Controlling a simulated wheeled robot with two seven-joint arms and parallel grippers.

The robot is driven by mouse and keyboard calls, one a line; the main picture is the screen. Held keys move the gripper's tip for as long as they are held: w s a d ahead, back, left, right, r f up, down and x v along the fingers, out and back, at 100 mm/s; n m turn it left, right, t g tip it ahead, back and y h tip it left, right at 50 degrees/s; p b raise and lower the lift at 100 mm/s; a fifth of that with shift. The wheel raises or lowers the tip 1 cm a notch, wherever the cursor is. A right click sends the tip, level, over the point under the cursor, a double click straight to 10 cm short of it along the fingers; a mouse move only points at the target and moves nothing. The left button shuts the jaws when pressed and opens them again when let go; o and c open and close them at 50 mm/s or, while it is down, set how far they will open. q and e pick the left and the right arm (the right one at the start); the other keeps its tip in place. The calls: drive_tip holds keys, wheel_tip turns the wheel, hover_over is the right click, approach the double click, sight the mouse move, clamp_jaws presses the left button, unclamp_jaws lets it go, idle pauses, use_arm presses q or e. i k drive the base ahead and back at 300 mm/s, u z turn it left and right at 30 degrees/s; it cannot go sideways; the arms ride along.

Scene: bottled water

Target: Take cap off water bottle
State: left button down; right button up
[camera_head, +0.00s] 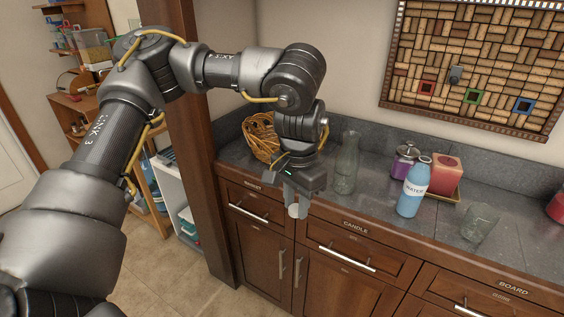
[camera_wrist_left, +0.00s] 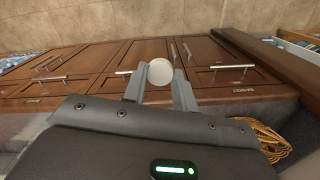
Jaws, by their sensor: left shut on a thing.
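The water bottle (camera_head: 413,188), blue with a white label band, stands upright on the dark counter. Its top is too small to tell in detail. My left gripper (camera_head: 297,206) is left of the bottle and apart from it, pointing down in front of the counter edge by the drawers. It is shut on a small white round piece that looks like the cap (camera_wrist_left: 160,73), seen between the two fingers in the left wrist view. My right gripper is not in view.
A clear glass carafe (camera_head: 347,163) and a wicker basket (camera_head: 258,136) stand near my left wrist. A purple jar (camera_head: 404,162) and a red candle (camera_head: 446,174) stand behind the bottle. A clear glass (camera_head: 480,222) is to its right. Wooden drawers (camera_head: 345,250) are below.

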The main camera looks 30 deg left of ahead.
sight(417, 181)
drive_tip(key=z, duration=0.05)
drive_tip(key=k, duration=0.3)
drive_tip(key=u, duration=0.25)
drive_tip(key=i, duration=1.15)
drive_tip(key=z, duration=0.25)
